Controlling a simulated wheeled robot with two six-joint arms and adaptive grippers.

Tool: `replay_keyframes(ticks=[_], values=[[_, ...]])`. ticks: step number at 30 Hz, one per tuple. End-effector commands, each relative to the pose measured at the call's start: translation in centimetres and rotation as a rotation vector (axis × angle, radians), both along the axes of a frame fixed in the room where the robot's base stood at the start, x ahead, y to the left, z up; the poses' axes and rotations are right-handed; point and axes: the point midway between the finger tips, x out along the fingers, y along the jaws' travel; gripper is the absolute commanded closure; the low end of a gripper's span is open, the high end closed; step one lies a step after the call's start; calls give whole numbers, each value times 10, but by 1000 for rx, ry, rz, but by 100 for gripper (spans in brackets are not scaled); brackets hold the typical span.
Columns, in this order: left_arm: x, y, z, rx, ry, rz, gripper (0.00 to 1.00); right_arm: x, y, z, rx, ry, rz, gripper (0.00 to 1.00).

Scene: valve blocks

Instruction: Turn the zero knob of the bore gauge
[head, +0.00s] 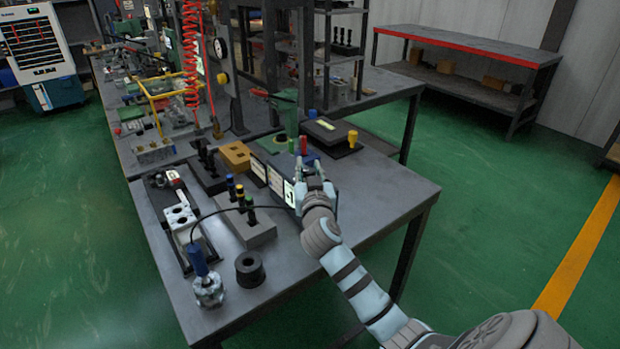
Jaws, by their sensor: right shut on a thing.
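My right gripper (312,176) is over the right part of the workbench. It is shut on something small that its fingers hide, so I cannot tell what. A dark unit with several pale display faces (276,178) stands beside it on the left and looks like a gauge. I cannot make out a zero knob on it. A red-topped piece (303,145) shows just beyond the fingertips; I cannot tell whether they touch it.
A dark plate (329,130) with a yellow-topped post (352,139) lies behind the gripper. The bench's right corner (400,192) is bare.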

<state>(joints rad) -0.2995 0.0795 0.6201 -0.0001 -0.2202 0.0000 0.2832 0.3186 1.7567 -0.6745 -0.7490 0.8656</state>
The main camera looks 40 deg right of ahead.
Motion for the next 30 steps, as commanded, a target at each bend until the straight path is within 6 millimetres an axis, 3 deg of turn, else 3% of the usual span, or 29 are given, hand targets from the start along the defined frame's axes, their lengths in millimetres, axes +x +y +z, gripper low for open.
replay_keyframes(ticks=[6,21,22,24,25,30], values=[[0,0,-13,0,0,0,60,0,1,-4,6,3,-75,100],[0,0,-14,0,1,0,60,-1,0,-4,6,8,-98,100],[0,0,-14,0,0,0,60,-1,0,-4,7,9,-98,70],[0,0,-14,0,1,0,60,-1,0,-4,6,8,-98,59],[0,0,-14,0,0,0,60,-1,0,-3,6,7,-98,54],[0,0,-14,0,0,0,60,-1,0,-2,4,4,-98,54]])
